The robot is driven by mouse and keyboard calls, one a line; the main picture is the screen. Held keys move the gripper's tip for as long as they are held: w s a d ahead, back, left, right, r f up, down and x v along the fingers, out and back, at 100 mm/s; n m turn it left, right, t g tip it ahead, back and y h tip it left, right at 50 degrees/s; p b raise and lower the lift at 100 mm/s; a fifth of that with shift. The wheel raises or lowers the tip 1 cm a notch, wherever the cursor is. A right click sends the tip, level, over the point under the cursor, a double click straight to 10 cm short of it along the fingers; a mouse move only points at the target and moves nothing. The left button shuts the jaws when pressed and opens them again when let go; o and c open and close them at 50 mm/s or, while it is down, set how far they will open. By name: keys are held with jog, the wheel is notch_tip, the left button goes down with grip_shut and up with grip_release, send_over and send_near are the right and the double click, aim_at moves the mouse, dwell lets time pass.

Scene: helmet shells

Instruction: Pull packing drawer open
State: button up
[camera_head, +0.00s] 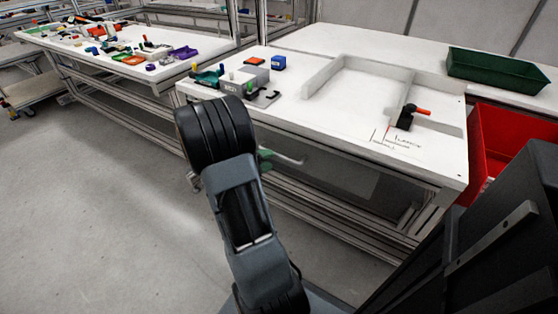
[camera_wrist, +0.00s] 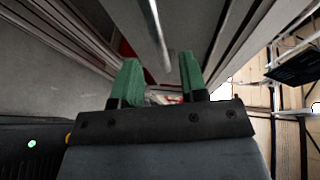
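The packing drawer (camera_head: 335,174) shows as a grey panel under the white table's front edge, partly hidden by my arm. A pale bar that looks like its handle (camera_head: 289,160) sticks out beside my gripper (camera_head: 265,158). In the wrist view, my gripper (camera_wrist: 160,82) has two green fingers standing apart. A light metal bar (camera_wrist: 157,35), likely the same handle, runs from the top edge down toward the gap between the fingertips. The fingers are not closed on it. Whether either finger touches it I cannot tell. The drawer looks shut, though much of its front is hidden.
The white table (camera_head: 315,118) carries a fixture and small coloured parts. A dark green tray (camera_head: 497,70) stands at the back right, and a red bin (camera_head: 500,135) stands beside the table's right end. Another workbench (camera_head: 105,55) is at left. Grey floor (camera_head: 90,195) lies clear at left.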

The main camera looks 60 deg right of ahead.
aim_at(279, 155)
jog(key=shift+b+x, duration=0.65)
jog(key=shift+x, duration=1.95)
jog(key=shift+c, duration=0.3)
grip_shut()
